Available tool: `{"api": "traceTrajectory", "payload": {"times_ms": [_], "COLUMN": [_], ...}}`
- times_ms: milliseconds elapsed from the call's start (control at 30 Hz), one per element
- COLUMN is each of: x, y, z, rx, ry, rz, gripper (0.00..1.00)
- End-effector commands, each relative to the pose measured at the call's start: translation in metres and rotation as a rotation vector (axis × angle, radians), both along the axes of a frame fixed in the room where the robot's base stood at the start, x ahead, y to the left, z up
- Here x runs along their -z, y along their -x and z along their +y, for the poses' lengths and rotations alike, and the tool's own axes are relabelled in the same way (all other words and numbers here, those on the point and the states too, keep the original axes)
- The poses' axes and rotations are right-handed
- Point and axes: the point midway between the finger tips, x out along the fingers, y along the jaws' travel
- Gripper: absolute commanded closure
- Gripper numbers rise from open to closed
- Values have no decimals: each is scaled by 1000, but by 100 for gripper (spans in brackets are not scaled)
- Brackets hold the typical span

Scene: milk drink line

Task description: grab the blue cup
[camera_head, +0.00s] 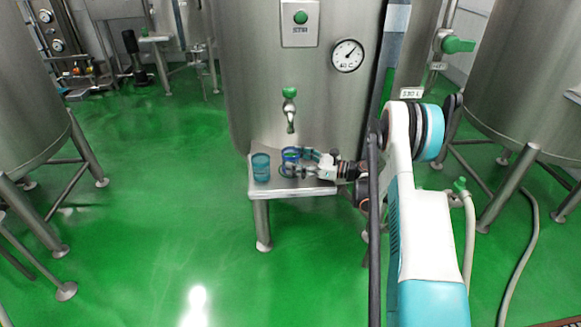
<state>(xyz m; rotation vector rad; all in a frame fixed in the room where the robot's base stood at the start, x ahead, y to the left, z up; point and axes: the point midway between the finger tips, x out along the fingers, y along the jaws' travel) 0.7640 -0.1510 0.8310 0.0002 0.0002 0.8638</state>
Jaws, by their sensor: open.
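A blue cup (291,154) stands on the small metal shelf (294,190) under the tank's tap (290,118). My gripper (300,163) reaches in from the right at cup height. Its fingers are open, one on the far side of the blue cup and one on the near side. The near finger hides part of the cup's lower body. I cannot tell whether either finger touches it.
A teal cup (261,168) stands at the left of the shelf, close to the fingertips. The large steel tank (270,70) rises behind, with a gauge (347,55) and a STIR button (301,17). The green floor (160,220) at left is clear.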

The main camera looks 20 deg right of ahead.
Motion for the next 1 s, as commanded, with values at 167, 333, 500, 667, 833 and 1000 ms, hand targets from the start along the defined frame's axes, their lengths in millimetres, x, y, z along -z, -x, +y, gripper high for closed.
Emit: {"api": "traceTrajectory", "payload": {"times_ms": [167, 333, 500, 667, 833, 1000], "x": [2, 0, 0, 1, 0, -1], "y": [-14, -15, -15, -15, -15, -16], "z": [17, 17, 17, 17, 17, 19], "rx": [-1, 0, 0, 0, 0, 0], "ry": [0, 0, 0, 0, 0, 0], "rz": [0, 0, 0, 0, 0, 0], "gripper": [28, 28, 55, 82, 87, 87]}}
